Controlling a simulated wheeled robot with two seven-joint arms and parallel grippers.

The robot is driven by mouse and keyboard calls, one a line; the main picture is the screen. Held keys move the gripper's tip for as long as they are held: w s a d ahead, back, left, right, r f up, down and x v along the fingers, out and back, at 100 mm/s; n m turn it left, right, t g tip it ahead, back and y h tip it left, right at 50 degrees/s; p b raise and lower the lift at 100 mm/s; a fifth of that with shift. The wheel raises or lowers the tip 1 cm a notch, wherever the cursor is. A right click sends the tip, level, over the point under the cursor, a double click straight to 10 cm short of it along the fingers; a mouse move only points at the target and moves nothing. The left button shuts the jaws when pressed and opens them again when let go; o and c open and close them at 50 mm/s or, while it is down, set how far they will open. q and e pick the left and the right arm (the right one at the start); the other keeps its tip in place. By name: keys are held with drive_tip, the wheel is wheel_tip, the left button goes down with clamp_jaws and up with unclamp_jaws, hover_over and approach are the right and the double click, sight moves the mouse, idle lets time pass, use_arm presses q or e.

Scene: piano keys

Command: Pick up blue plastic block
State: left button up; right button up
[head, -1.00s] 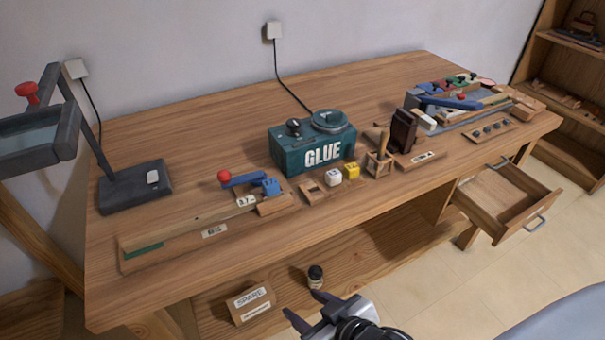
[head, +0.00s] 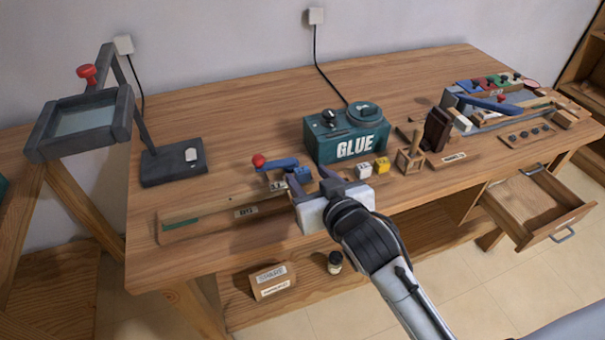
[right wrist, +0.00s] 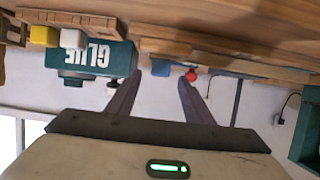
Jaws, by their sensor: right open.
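The small blue plastic block (head: 303,173) sits near the front middle of the workbench, beside a blue lever (head: 280,163) with a red knob (head: 258,160). My right gripper (head: 309,180) is open, its fingers reaching over the bench's front part toward the block and partly covering that area. In the right wrist view, where the scene appears upside down, the block (right wrist: 160,68) shows between the two spread fingertips (right wrist: 160,79), near the left one. The jaws look empty. Whether a finger touches the block cannot be told. My left gripper is not in view.
The green GLUE box (head: 346,134) stands behind the gripper. White (head: 364,171) and yellow (head: 382,165) cubes lie to its right. A long wooden strip (head: 200,221) lies left. A magnifier stand (head: 172,165) is far left. An open drawer (head: 535,205) sticks out at right.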

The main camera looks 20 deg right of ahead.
sight(302, 175)
drive_tip(key=shift+x, duration=1.35)
drive_tip(key=c, duration=1.1)
